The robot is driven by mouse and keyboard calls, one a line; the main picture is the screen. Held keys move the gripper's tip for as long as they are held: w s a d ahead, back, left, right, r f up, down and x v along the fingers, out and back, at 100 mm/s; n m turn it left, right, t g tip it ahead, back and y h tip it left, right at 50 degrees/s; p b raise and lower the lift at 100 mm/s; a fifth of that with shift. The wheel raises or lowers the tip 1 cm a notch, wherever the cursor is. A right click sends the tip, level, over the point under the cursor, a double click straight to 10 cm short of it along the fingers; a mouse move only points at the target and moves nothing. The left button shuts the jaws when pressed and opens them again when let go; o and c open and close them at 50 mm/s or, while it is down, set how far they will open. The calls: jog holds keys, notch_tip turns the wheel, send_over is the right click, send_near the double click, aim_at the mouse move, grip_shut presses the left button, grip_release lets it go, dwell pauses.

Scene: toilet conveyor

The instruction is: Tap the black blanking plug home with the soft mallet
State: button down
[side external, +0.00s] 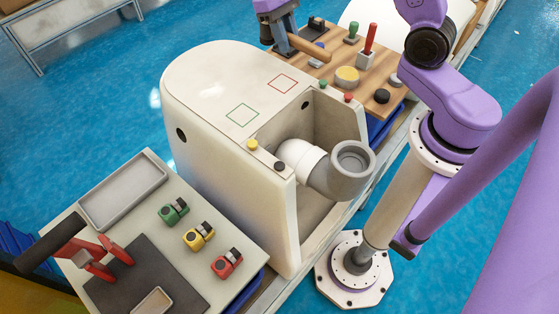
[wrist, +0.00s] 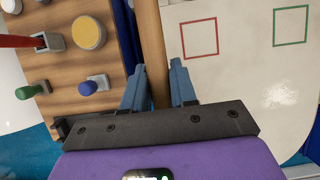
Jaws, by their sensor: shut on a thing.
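My gripper (side external: 286,46) is above the far side of the cream cabinet, beside the wooden board. It is shut on a wooden handle (side external: 308,49), which I take to be the mallet's; the handle also runs up between my fingers in the wrist view (wrist: 153,50). I cannot clearly see the mallet's head. A small black plug (side external: 279,166) stands on the cabinet's near top rim beside a yellow one (side external: 252,145). My gripper is well apart from it. A dark round spot (side external: 181,134) is on the cabinet's left side; I cannot tell whether it is a hole or a plug.
The cream cabinet (side external: 215,85) has green and red outlined squares on top and a grey pipe elbow (side external: 350,165) in its open side. The wooden board (side external: 325,75) holds several stamps and discs. A front-left table carries a grey tray (side external: 122,188) and coloured clamps.

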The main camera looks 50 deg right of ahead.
dwell(0.6)
jog(key=shift+n, duration=0.6)
jog(key=s+a, duration=0.1)
jog(key=a, duration=0.1)
jog(key=a+r, duration=0.1)
jog(key=a, duration=0.1)
jog(key=s+a, duration=0.1)
jog(key=a, duration=0.1)
jog(key=shift+s+a+r, duration=0.3)
jog(key=shift+s, duration=0.05)
jog(key=s+a+r+n+h, duration=0.1)
jog(key=s+a+r+n, duration=0.1)
jog(key=s+a, duration=0.5)
jog(key=s+a+r+n+h, duration=0.1)
jog(key=s+a+r+n, duration=0.1)
jog(key=s+a, duration=0.6)
jog(key=s, duration=0.6)
jog(key=shift+s+n+t, duration=0.3)
jog(key=shift+n, duration=0.1)
jog(key=shift+a+f, duration=0.1)
jog(key=shift+f, duration=1.2)
jog(key=shift+f, duration=0.15)
